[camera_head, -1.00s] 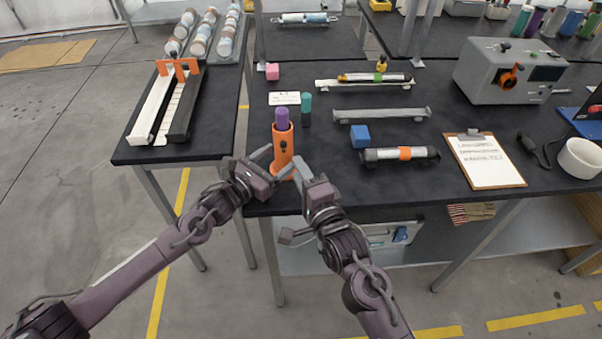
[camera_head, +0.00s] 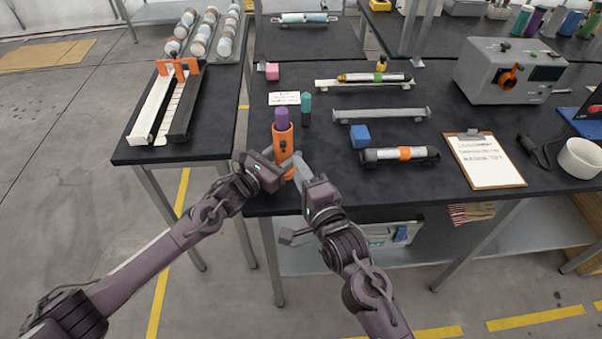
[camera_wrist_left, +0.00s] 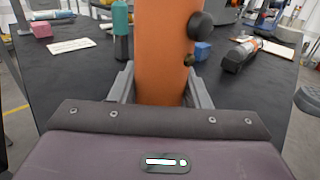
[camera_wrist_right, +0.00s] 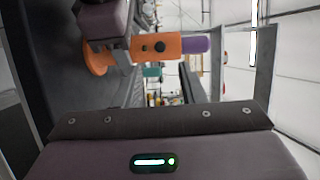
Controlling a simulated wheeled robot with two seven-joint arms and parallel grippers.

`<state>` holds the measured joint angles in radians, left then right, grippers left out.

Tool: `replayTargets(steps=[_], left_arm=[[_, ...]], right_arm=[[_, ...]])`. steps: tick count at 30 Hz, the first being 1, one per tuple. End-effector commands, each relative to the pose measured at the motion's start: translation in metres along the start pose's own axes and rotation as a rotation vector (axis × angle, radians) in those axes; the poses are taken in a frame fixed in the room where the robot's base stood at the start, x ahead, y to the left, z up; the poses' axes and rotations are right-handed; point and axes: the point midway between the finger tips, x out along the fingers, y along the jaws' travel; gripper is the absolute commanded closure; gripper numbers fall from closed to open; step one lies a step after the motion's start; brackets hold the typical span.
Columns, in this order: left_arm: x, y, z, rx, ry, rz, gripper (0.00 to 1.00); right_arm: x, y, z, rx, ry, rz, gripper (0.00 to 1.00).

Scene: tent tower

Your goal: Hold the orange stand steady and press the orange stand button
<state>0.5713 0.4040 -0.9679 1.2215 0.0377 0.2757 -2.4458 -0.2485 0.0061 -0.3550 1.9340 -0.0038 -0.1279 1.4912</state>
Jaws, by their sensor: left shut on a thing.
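The orange stand (camera_head: 281,137) stands upright near the front left edge of the black table, with a purple capped item (camera_head: 282,118) in its top. My left gripper (camera_head: 277,161) is shut on the stand's lower part; its fingers lie on both sides of the orange stand (camera_wrist_left: 160,60) in the left wrist view. A dark round button (camera_wrist_left: 203,26) sticks out of the stand, with a smaller dark knob (camera_wrist_left: 189,60) below. My right gripper (camera_head: 297,162) is just right of the stand. In the right wrist view its fingers (camera_wrist_right: 160,90) are apart and empty, with the button (camera_wrist_right: 160,46) beyond them.
A teal capped bottle (camera_head: 306,108) stands close behind and right of the stand. A blue cube (camera_head: 360,136) and a tube with an orange band (camera_head: 400,155) lie to the right. A white card (camera_head: 284,98) lies behind. The table's front edge is close below the grippers.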

Motion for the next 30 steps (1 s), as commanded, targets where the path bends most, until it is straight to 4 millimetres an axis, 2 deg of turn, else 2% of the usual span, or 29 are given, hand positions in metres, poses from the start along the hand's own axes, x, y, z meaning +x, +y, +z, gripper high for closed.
replayTargets(steps=[2,10,30], left_arm=[[-0.0002,0.0002,-0.0002,0.0,0.0,0.0,0.86],[-0.0003,0.0002,-0.0004,-0.001,0.001,0.0,0.86],[-0.0004,0.0002,-0.0006,-0.001,0.001,0.001,0.86]], right_arm=[[0.0,0.0,0.0,0.0,0.0,0.0,0.64],[0.0,0.0,0.0,0.0,0.0,0.0,0.99],[0.0,0.0,0.0,0.0,0.0,0.0,1.0]])
